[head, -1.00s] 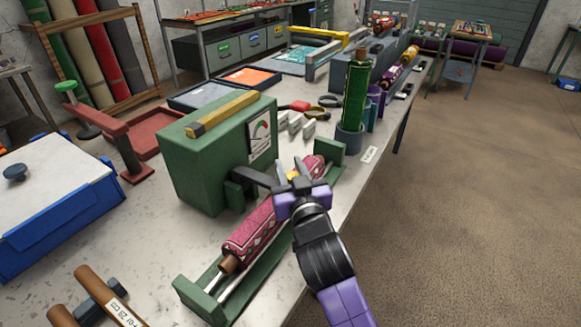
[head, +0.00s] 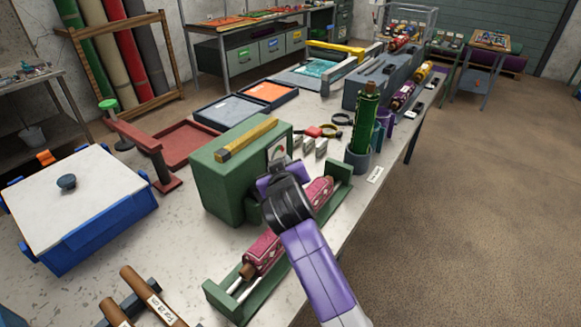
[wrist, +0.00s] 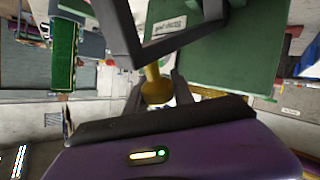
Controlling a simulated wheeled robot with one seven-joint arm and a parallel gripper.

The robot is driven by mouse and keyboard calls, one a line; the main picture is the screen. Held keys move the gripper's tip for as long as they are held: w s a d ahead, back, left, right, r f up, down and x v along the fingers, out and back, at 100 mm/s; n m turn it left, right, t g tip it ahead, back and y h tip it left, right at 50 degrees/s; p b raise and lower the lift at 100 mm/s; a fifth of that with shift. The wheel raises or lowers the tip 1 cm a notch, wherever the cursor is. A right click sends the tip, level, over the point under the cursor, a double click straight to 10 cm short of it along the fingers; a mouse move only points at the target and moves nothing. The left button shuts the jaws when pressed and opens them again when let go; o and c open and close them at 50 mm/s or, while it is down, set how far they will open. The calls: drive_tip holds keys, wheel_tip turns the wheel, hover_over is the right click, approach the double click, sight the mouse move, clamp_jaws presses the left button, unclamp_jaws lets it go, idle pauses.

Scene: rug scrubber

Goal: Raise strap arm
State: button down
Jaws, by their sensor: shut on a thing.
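The strap arm (wrist: 122,28) is a dark bar on the green machine (head: 222,182); it shows in the wrist view at the top. Its yellow knob (wrist: 155,88) sits between the dark fingers of my gripper (wrist: 158,92), which are shut on it. In the head view my purple and black gripper (head: 277,182) is close beside the machine's gauge face and hides most of the strap arm. A red patterned roll (head: 264,252) lies in the green cradle (head: 262,290) below, partly covered by my arm.
A green roll (head: 366,122) stands upright in a grey cup behind the cradle. A blue bin (head: 95,235) with a white lid and a red stand (head: 160,165) are at left. Small white blocks (head: 310,143) lie behind the machine. Open floor is at right.

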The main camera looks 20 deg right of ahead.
drive_tip(key=w+a, duration=0.1)
drive_tip(key=w+a+b, duration=0.1)
drive_tip(key=shift+w+a+r, duration=0.15)
drive_tip(key=shift+w+a, duration=0.05)
drive_tip(key=shift+w, duration=0.15)
idle(0.4)
drive_tip(key=c, duration=1.1)
unclamp_jaws()
drive_tip(key=shift+o, duration=0.2)
drive_tip(key=shift+w+r, duration=0.1)
drive_tip(key=shift+r, duration=0.05)
drive_tip(key=shift+s+r, duration=0.15)
drive_tip(key=shift+s, duration=0.1)
drive_tip(key=b+v, duration=0.1)
drive_tip(key=v, duration=0.6)
drive_tip(key=shift+s, duration=0.15)
